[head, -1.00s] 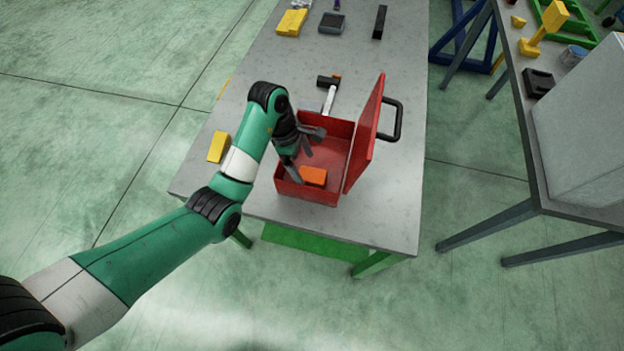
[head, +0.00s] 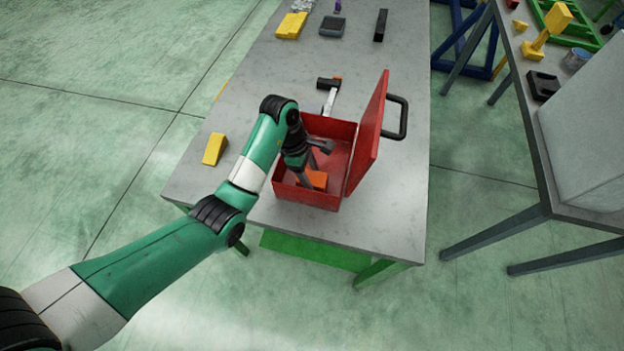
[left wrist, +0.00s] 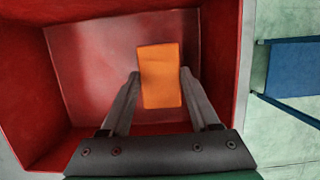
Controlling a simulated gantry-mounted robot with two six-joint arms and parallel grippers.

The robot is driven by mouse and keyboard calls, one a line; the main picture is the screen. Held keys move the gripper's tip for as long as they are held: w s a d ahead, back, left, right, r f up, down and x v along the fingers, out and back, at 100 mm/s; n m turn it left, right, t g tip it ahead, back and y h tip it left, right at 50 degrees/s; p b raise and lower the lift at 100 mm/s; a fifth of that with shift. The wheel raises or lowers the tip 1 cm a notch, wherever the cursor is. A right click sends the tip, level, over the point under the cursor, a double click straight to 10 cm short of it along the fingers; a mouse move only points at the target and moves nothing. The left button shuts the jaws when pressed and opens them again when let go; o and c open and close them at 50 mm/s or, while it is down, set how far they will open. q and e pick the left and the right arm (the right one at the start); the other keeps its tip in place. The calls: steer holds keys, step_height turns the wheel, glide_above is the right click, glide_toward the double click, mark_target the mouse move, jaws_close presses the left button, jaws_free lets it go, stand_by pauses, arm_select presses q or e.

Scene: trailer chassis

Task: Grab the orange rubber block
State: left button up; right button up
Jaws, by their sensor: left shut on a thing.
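The orange rubber block (head: 314,180) lies inside the red toolbox (head: 318,199), near its front wall. My left gripper (head: 312,177) reaches down into the box with a finger on each side of the block, shut on it. In the left wrist view the block (left wrist: 160,76) stands between the two fingertips (left wrist: 158,88) above the red floor of the box. Part of the block is hidden by the fingers in the head view. My right gripper is not in view.
The toolbox lid (head: 370,135) stands open on the right side, with a black handle (head: 401,118) beyond it. A hammer (head: 329,97) lies behind the box. A yellow wedge (head: 214,149) lies left of the arm. The table front right is clear.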

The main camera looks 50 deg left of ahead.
mark_target(311, 177)
arm_select(q)
jaws_close()
step_height(311, 177, up, 10)
steer(key=p, duration=0.8)
